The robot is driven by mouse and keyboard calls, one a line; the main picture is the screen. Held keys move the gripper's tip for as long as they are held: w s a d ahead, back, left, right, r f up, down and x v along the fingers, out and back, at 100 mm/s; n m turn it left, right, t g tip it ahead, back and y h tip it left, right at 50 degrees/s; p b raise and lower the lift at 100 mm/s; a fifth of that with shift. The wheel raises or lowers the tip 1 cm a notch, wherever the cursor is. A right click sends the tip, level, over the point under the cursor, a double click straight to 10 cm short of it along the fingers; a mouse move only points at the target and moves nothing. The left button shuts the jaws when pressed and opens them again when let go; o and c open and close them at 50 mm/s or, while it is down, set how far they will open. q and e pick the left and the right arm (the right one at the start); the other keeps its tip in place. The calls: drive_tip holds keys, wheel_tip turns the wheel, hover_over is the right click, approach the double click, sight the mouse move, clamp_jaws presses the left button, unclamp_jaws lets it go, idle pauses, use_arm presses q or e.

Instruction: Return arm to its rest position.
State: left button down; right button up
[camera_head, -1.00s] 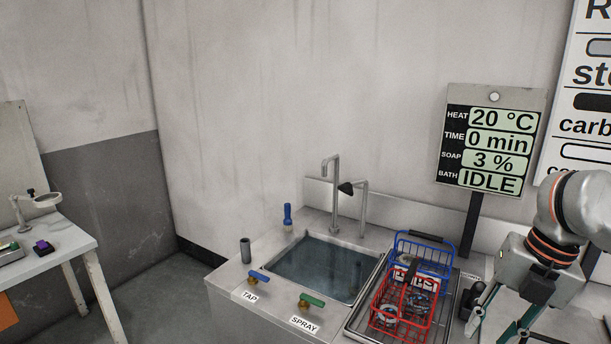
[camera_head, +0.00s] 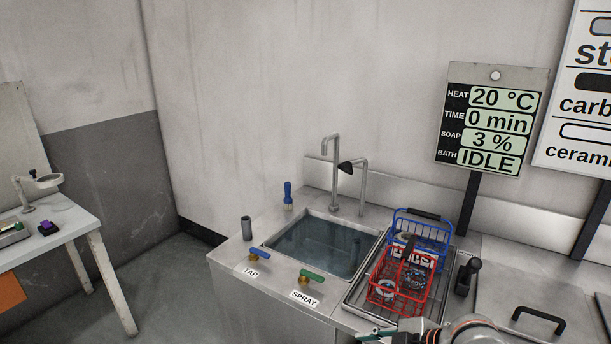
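My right arm comes in at the bottom edge, right of the middle, in the head view. Only part of its wrist and gripper (camera_head: 376,334) shows, low in front of the drain rack; the lower part is cut off by the picture edge. The finger spacing cannot be made out, and I see nothing held in it. My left gripper is not in view.
A red basket (camera_head: 381,296) and a blue basket (camera_head: 436,228) with parts stand on the drain rack (camera_head: 350,301) beside the sink (camera_head: 320,246). A black-handled lever (camera_head: 469,277) and a lidded bath (camera_head: 500,295) lie right. A side table (camera_head: 60,235) stands left.

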drive_tip(key=s+d+f+m+t+h, duration=0.2)
drive_tip(key=s+d+f+m, duration=0.2)
drive_tip(key=s+f, duration=0.5)
drive_tip(key=s+d+f+m+t+h, duration=0.2)
drive_tip(key=s+d+f+m, duration=0.3)
drive_tip(key=s+f+m, duration=0.3)
wheel_tip(320, 180, down, 3)
drive_tip(key=shift+s+f+m+h, duration=0.1)
drive_tip(key=shift+s+m+h, duration=0.35)
drive_tip(key=shift+h, duration=0.25)
